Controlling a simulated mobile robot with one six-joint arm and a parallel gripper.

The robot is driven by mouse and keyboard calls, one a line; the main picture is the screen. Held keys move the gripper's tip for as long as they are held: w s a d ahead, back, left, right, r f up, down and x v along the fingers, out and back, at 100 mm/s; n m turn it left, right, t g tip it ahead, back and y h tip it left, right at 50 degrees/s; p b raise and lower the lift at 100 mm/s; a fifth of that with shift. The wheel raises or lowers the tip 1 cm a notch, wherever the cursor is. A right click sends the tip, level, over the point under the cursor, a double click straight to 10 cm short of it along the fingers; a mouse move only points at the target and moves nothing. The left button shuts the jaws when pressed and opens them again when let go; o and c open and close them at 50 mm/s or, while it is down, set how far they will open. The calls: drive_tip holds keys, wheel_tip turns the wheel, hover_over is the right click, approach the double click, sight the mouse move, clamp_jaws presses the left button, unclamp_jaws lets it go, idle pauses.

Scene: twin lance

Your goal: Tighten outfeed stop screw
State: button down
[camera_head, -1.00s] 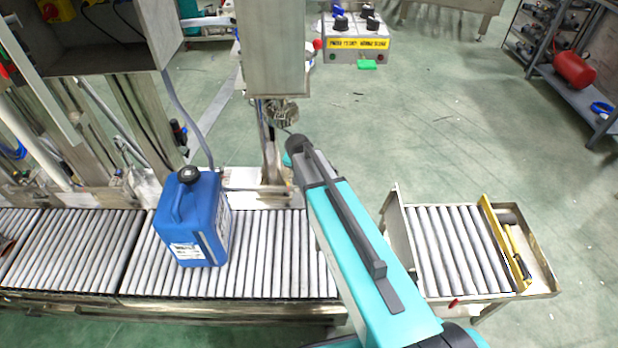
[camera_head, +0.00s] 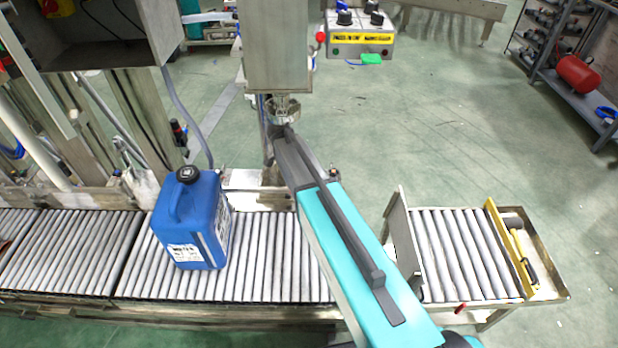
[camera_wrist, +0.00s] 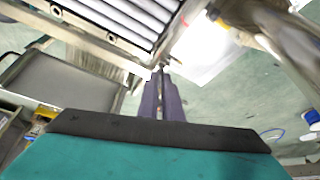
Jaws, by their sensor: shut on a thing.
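In the wrist view my gripper (camera_wrist: 162,82) is shut on a thin dark piece (camera_wrist: 162,68) at its tips. The piece is small, and I cannot tell if it is the stop screw or a tool. The tips are close to the corner of a metal conveyor frame (camera_wrist: 135,58) with rollers; I cannot tell if they touch it. No stop screw can be made out for certain.
A blue jug (camera_head: 192,220) stands on the main roller conveyor (camera_head: 262,262). A separate roller section (camera_head: 458,255) with an upright plate (camera_head: 400,235) and a yellow bar (camera_head: 510,245) lies to the right. A control box (camera_head: 362,42) stands behind.

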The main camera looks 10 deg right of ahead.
drive_tip(key=m, duration=0.2)
drive_tip(key=m+g, duration=0.1)
drive_tip(key=m, duration=0.1)
drive_tip(key=shift+w+g+b, duration=0.2)
drive_tip(key=shift+g+b, duration=0.1)
drive_tip(key=c, duration=1.9)
unclamp_jaws()
drive_tip(key=shift+c, duration=0.2)
drive_tip(key=shift+r, duration=0.1)
drive_tip(key=a, duration=0.3)
drive_tip(key=w+a, duration=0.1)
drive_tip(key=a, duration=0.3)
drive_tip(key=w+a+b, duration=0.1)
drive_tip(key=a, duration=0.3)
drive_tip(key=shift+a+r, duration=0.1)
drive_tip(key=shift+r, duration=0.3)
drive_tip(key=shift+a, duration=0.6)
